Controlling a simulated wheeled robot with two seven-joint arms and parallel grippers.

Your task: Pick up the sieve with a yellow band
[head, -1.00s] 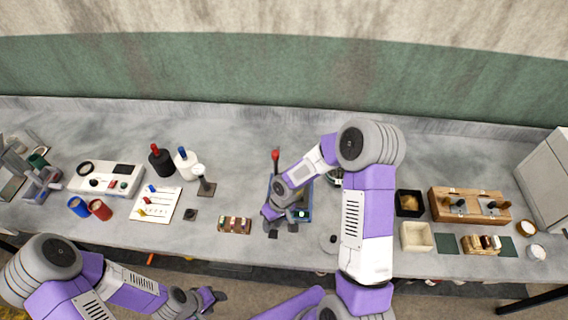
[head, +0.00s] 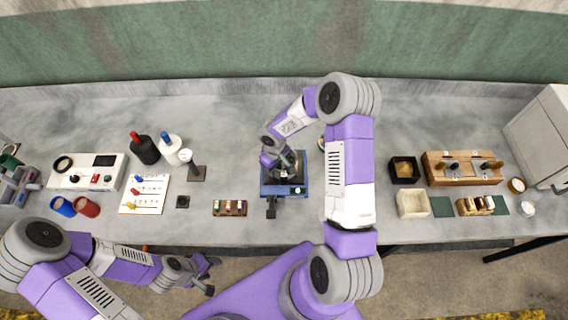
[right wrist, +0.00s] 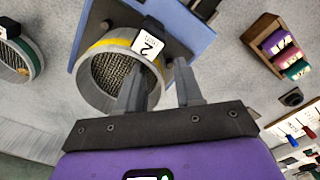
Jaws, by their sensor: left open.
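The sieve with a yellow band (right wrist: 112,72) shows in the right wrist view as a round grey ring with dark mesh and a tag marked 2. It sits on a blue device (right wrist: 205,32), also in the head view (head: 272,189). My right gripper (right wrist: 162,88) is open at the sieve's near rim. One finger overlaps the mesh opening and the other is outside the ring; contact cannot be told. In the head view my right gripper (head: 283,168) is over the device and mostly hides the sieve. My left gripper (head: 208,275) is open and empty before the table's front edge.
A sieve with a green band (right wrist: 18,60) stands beside the device. A rack of coloured pieces (head: 230,208) is left of the device in the head view. Wooden and cream containers (head: 412,204) stand to the right. The table behind the device is clear.

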